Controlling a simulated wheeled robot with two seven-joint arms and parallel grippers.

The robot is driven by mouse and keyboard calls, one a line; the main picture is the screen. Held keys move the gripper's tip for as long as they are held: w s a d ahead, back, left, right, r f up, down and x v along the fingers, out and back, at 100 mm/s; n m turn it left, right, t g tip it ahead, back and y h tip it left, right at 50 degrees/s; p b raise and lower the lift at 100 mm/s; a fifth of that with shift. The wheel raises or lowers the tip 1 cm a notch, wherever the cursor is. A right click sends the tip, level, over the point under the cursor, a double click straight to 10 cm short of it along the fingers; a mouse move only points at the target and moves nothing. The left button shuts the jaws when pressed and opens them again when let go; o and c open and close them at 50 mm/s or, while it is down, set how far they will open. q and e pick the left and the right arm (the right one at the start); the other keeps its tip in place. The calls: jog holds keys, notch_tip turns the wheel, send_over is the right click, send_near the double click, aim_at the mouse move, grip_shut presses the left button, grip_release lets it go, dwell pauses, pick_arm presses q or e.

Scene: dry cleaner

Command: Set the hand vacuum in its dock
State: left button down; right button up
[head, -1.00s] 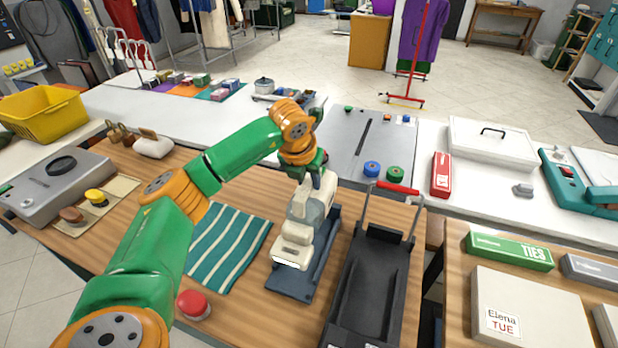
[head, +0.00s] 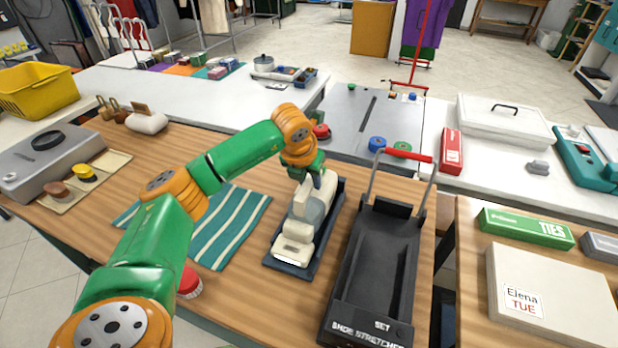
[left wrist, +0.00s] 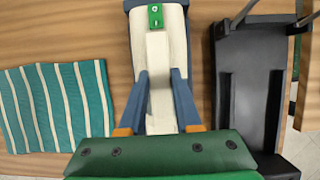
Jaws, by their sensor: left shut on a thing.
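The cream and grey hand vacuum (head: 297,229) lies lengthwise within the outline of the dark blue dock (head: 316,262), low between its side walls. In the left wrist view the vacuum (left wrist: 161,22) is in line with the dock, whose blue walls show along both sides. My left gripper (head: 321,181) is at the vacuum's far end, shut on its pale handle. In the left wrist view my left gripper's fingers (left wrist: 160,88) press on both sides of it. Whether the underside touches the dock floor is hidden. My right gripper is out of view.
A black shoe stretcher (head: 375,262) with a red-handled bar stands close to the dock's right. A teal striped cloth (head: 236,222) lies left. A red button (head: 189,283) sits near the front edge, partly behind my left arm. A grey panel with colored knobs lies behind.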

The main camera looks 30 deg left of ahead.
pick_arm(q)
jog(key=shift+f, duration=0.35)
dwell(0.3)
jog(key=c, duration=0.9)
grip_release()
jog(key=o, duration=0.4)
jog(key=shift+s+d+r, duration=0.1)
